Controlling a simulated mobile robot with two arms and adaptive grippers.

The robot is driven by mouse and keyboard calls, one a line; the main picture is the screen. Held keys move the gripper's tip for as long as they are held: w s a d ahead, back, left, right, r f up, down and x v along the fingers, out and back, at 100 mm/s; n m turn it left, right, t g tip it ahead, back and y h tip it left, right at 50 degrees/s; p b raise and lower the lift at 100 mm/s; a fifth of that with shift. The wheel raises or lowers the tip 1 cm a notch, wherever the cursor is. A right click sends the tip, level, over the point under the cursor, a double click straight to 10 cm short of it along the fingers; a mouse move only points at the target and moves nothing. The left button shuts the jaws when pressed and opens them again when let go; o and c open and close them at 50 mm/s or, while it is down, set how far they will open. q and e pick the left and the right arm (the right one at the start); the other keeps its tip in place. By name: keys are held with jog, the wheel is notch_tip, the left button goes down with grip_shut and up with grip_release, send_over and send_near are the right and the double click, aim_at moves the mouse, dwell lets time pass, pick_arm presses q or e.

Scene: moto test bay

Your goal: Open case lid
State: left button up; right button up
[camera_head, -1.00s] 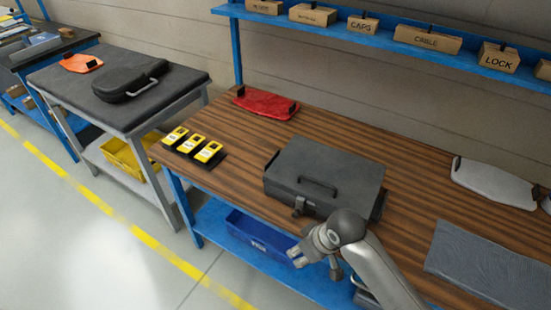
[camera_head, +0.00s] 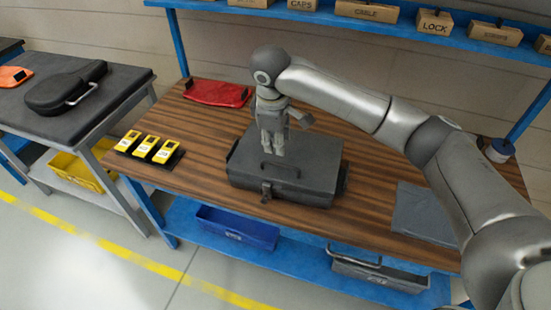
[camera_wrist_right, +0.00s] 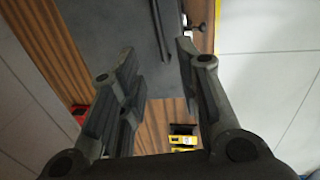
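The dark grey case (camera_head: 318,180) lies on the wooden workbench with its lid down. A bar handle (camera_head: 283,169) is on the lid, and a latch (camera_head: 266,192) is on the front side. My right gripper (camera_head: 272,152) points down above the lid, close to the handle, and covers part of the lid. In the right wrist view the lid (camera_wrist_right: 100,25) and the handle (camera_wrist_right: 160,30) show beyond the fingertips. The fingers (camera_wrist_right: 156,60) are apart with nothing between them. Whether they touch the lid cannot be told. My left gripper is not in view.
Several yellow devices (camera_head: 146,146) sit on the workbench (camera_head: 205,128) at left. A red item (camera_head: 217,92) lies at the back and a grey mat (camera_head: 420,212) at right. A shelf with boxes (camera_head: 370,11) runs above. A blue bin (camera_head: 238,228) is below.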

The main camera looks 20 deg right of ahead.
aim_at(279, 164)
jog(key=f, duration=0.3)
jog(key=w+f+p, duration=0.1)
jog(key=f, duration=0.3)
jog(key=d+f, duration=0.1)
jog(key=f, duration=0.2)
jog(key=shift+w+f+p, duration=0.15)
jog(key=shift+w+p, duration=0.2)
jog(key=shift+p, duration=0.05)
grip_shut()
